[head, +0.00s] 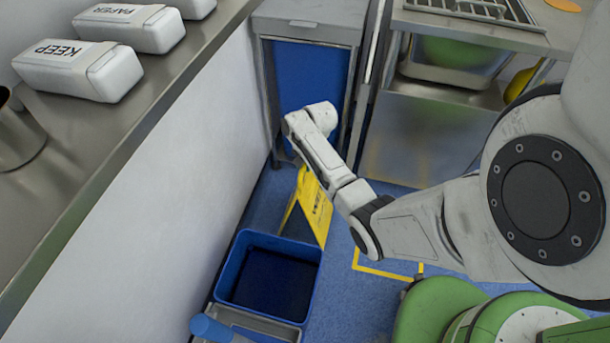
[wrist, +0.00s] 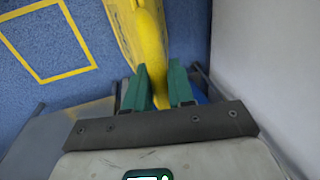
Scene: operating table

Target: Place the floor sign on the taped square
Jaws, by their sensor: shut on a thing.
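The yellow floor sign (head: 315,207) stands tilted on the blue floor, between the blue bin and the grey cabinet, in the head view. In the wrist view the yellow sign (wrist: 128,30) runs up from between the green fingers of my gripper (wrist: 160,88), which is shut on its top part. In the head view my arm hides the gripper and part of the sign. The yellow taped square (head: 375,271) lies on the floor to the right of the sign, partly hidden by my arm. In the wrist view the taped square (wrist: 68,75) is at the upper left.
A blue bin (head: 237,272) stands just in front of the sign. A grey cabinet with a blue front (head: 308,80) is behind, and a white wall (head: 165,180) is at left. A steel counter (head: 75,160) holds white boxes (head: 80,70). A steel unit (head: 425,135) stands at back right.

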